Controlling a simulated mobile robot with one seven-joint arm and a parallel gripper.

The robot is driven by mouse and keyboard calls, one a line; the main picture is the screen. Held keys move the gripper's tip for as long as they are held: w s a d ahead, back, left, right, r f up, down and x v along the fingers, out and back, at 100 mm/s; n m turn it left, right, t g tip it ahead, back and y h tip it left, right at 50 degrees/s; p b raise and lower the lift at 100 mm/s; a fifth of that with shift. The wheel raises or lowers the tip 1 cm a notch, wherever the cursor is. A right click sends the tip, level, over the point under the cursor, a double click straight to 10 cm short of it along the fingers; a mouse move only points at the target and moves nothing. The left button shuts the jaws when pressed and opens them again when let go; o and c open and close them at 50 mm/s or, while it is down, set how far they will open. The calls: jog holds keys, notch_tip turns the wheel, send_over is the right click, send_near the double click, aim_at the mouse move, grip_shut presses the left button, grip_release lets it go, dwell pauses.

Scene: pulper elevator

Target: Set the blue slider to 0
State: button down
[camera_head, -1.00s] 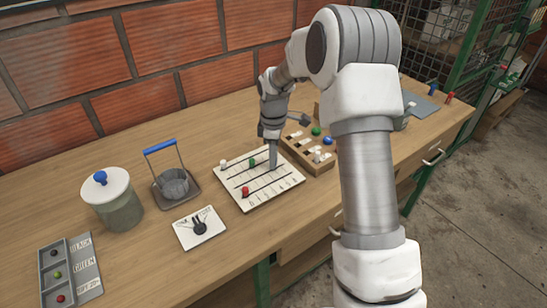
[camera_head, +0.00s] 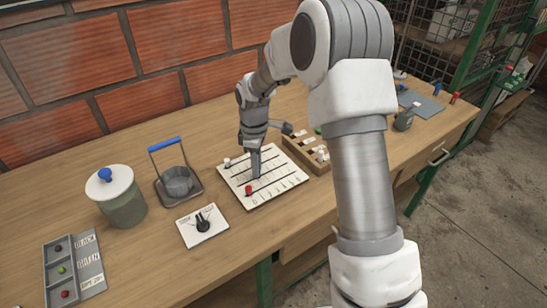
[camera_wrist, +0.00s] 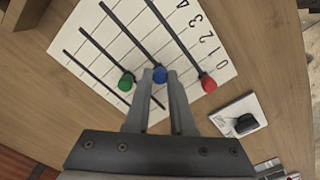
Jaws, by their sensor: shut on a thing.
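The white slider board (camera_head: 262,202) lies on the bench with several dark parallel slots. My gripper (camera_wrist: 160,78) points down at it and is shut on the blue slider knob (camera_wrist: 160,75). In the wrist view the blue knob sits between the fingertips, near the 0 end of its slot; its exact mark is hard to read. The green knob (camera_wrist: 126,81) is just left of the left finger. The red knob (camera_wrist: 208,83) is right of the fingers, near the printed 0. In the head view my gripper (camera_head: 254,176) hides the blue and green knobs.
A white knob (camera_head: 227,162) shows at the board's left edge.

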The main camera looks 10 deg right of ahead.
aim_at(240, 185)
jog(key=a, duration=0.1)
jog(key=s+a, duration=0.1)
jog(key=a, duration=0.1)
jog(key=s+a, duration=0.1)
jog(key=a, duration=0.1)
jog(key=shift+a, duration=0.15)
jog(key=c, duration=0.8)
grip_release()
jog(key=shift+s, duration=0.1)
jog(key=shift+o, duration=0.2)
notch_tip(240, 185, up, 18)
jog(key=p, duration=0.3)
jog(key=shift+f, duration=0.25)
